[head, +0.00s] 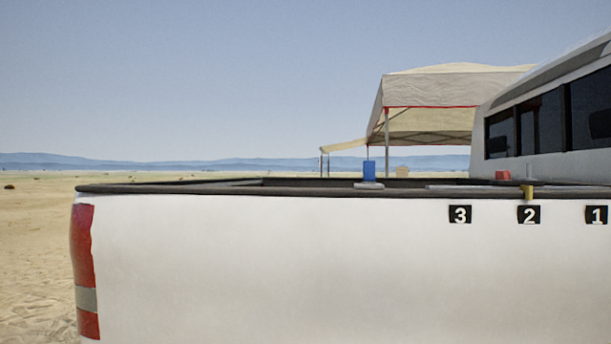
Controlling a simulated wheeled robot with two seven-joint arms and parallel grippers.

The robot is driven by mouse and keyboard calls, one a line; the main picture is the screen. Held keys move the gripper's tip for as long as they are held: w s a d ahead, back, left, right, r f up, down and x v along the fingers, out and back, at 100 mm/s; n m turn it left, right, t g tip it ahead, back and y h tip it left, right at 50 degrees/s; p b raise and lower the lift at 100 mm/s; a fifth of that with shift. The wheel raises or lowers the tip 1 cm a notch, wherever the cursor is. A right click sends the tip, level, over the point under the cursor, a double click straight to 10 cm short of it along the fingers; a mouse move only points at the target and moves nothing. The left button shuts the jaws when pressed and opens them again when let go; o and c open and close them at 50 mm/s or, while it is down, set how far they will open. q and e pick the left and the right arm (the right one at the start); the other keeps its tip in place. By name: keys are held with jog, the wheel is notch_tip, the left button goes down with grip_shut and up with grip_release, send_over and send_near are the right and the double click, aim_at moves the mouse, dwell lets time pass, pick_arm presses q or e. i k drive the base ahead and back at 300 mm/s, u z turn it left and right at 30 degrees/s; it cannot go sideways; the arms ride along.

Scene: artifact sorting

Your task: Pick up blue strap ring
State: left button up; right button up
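A blue upright object (369,171), rectangular in outline, stands at the truck bed's near rim, on or just behind a flat pale grey piece (369,186). It is the only blue item I see at the truck; whether it is a strap ring I cannot tell at this size. Neither of my grippers is in view.
A white pickup truck (270,265) fills the foreground; its dark bed rim (200,189) hides most of the bed. A small red object (502,175) and a yellow piece (528,192) are at the right, above number labels. A beige canopy (440,88) stands behind.

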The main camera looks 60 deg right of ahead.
aim_at(369, 166)
jog(key=k, duration=0.65)
jog(key=z, duration=0.9)
jog(key=i, duration=0.45)
jog(key=u, duration=0.05)
